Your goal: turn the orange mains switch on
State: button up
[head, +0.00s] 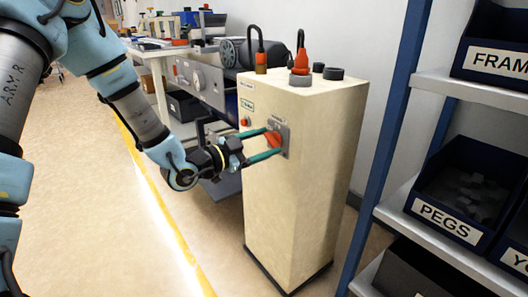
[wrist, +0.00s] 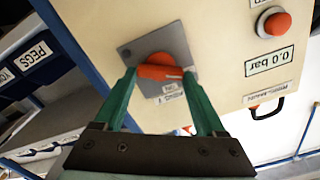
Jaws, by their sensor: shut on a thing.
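The orange mains switch (head: 273,138) is a rotary knob on a grey plate (head: 284,137) on the front of a cream cabinet (head: 300,190). In the wrist view the orange switch (wrist: 160,68) lies between the green fingers of my gripper (wrist: 162,78). In the head view my gripper (head: 271,145) reaches the cabinet from the left, its fingers either side of the knob and shut on it. The knob's exact angle against its small labels is hard to read, as the picture is tilted and the labels are blurred.
A red button (wrist: 277,22) and a "0.0 bar" label (wrist: 269,61) sit beside the switch plate. Fittings (head: 300,72) stand on the cabinet top. A shelf with a PEGS bin (head: 460,195) is at the right. The floor (head: 90,200) to the left is clear.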

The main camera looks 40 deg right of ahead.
jog(key=shift+s+f+m+b, duration=0.1)
jog(key=shift+f+m+b, duration=0.05)
jog(key=shift+m+b, duration=3.4)
jog(key=shift+s+f+m+b, duration=0.15)
jog(key=shift+m+b, duration=2.4)
jog(key=shift+b, duration=2)
jog(key=shift+w, duration=0.15)
jog(key=o, duration=1.3)
jog(key=shift+r, duration=0.1)
jog(key=a, duration=0.3)
jog(key=a+p, duration=0.1)
jog(key=a, duration=0.3)
jog(key=a+p, duration=0.1)
jog(key=a, duration=0.3)
jog(key=shift+w, duration=0.25)
